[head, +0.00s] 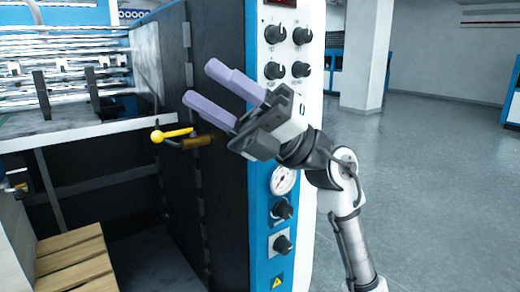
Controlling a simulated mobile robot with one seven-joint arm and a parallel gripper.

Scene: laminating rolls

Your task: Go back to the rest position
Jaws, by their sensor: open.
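My gripper (221,93) is in the middle of the head view, in front of the machine's blue-edged control panel (262,195). Its two long lavender fingers are spread apart and point up and to the left. Nothing is between them. My arm comes up from the lower right and covers part of the panel. A yellow-handled lever (172,134) sticks out to the left below the fingers, apart from them in the picture.
Knobs (275,33) and a gauge (284,180) sit on the panel. The machine's rollers (70,66) are at upper left. A wooden slatted pallet (75,262) is at lower left. A white pillar (366,55) stands behind, with open grey floor (445,170) at right.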

